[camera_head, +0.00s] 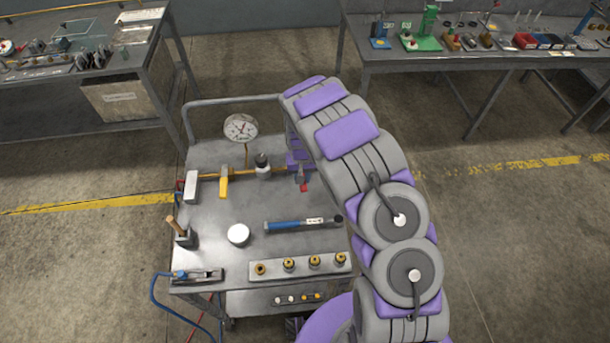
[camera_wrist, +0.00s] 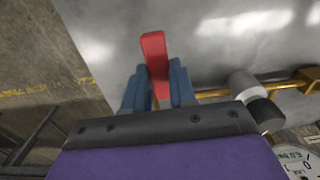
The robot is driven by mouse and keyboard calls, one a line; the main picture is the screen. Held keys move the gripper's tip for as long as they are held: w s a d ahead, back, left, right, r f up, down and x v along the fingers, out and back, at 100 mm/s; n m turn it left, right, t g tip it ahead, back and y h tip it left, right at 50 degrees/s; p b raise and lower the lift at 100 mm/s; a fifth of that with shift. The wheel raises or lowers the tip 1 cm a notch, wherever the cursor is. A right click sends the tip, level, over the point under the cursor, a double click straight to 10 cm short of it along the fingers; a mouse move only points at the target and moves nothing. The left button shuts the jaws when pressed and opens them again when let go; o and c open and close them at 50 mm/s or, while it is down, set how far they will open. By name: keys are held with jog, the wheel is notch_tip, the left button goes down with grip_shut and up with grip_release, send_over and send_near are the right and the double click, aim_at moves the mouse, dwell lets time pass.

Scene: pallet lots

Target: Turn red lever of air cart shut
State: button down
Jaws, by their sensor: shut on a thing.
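The air cart (camera_head: 205,220) is a grey metal trolley with a brass pipe (camera_head: 208,173) along its back. The red lever (camera_head: 303,188) is at the pipe's right end, mostly hidden by my arm in the head view. In the wrist view the red lever (camera_wrist: 154,55) stands between the blue fingers of my gripper (camera_wrist: 158,88), which is shut on it. The lever's outer end sticks out past the fingertips. There it points roughly across the line of the pipe (camera_wrist: 225,93). My gripper (camera_head: 300,178) is partly visible in the head view.
A yellow lever (camera_head: 224,182), a pressure gauge (camera_head: 240,128) and a grey-black knob (camera_head: 263,165) are on the pipe. A blue-handled tool (camera_head: 290,225), white disc (camera_head: 238,235) and fittings block (camera_head: 300,267) lie in front. Workbenches (camera_head: 380,62) stand behind; floor is clear at right.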

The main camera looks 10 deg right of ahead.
jog(key=shift+s+a+f, duration=0.1)
jog(key=shift+s, duration=0.1)
dwell(0.4)
jog(key=c, duration=1.1)
grip_release()
jog(key=shift+a, duration=0.1)
jog(key=shift+c, duration=0.2)
jog(key=shift+o, duration=1.1)
jog(key=shift+a, duration=0.1)
jog(key=shift+w, duration=0.1)
jog(key=shift+r, duration=0.2)
notch_tip(320, 180, up, 17)
jog(key=p, duration=0.1)
